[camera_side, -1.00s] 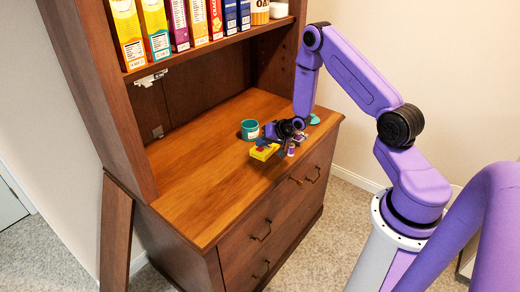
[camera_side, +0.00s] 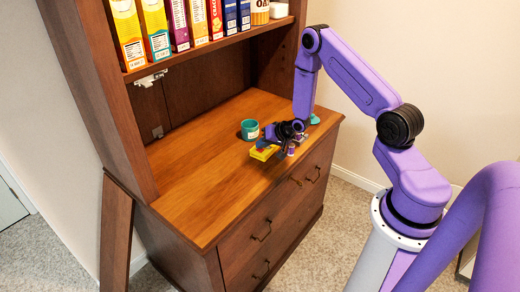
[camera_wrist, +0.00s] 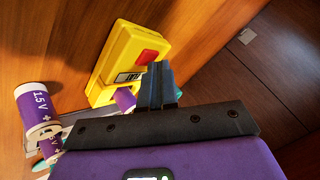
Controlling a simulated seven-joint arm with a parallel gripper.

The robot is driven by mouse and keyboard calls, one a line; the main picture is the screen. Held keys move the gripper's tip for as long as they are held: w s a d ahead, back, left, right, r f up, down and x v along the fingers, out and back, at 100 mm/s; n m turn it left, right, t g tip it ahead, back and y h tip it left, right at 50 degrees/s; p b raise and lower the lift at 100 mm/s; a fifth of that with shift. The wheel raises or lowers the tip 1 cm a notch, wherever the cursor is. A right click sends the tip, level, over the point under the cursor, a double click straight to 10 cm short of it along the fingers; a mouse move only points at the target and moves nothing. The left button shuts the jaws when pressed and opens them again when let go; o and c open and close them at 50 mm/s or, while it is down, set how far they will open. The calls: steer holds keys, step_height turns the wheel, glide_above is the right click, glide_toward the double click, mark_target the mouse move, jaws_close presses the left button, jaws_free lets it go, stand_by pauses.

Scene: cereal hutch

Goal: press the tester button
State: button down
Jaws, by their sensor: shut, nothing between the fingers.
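The yellow tester (camera_wrist: 131,62) lies on the wooden top of the hutch in the wrist view, with its red button (camera_wrist: 149,57) facing me and a small label window beside it. It also shows as a small yellow block in the side view (camera_side: 264,152). My gripper (camera_wrist: 158,72) is shut and empty. In the wrist view its fingertips appear close beside the button; I cannot tell whether they touch the tester. In the side view my gripper (camera_side: 278,146) is low over the tester. The fingers hide part of the tester's lower end.
Purple-and-white 1.5 V batteries (camera_wrist: 35,104) are beside the tester, one partly behind my gripper. A teal cup (camera_side: 250,130) stands behind the tester. Cereal boxes (camera_side: 155,30) line the shelf above. The left part of the wooden top (camera_side: 200,190) is clear.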

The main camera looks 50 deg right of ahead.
mark_target(263, 150)
steer(key=shift+r, duration=0.8)
steer(key=shift+r, duration=0.1)
steer(key=shift+r, duration=2.4)
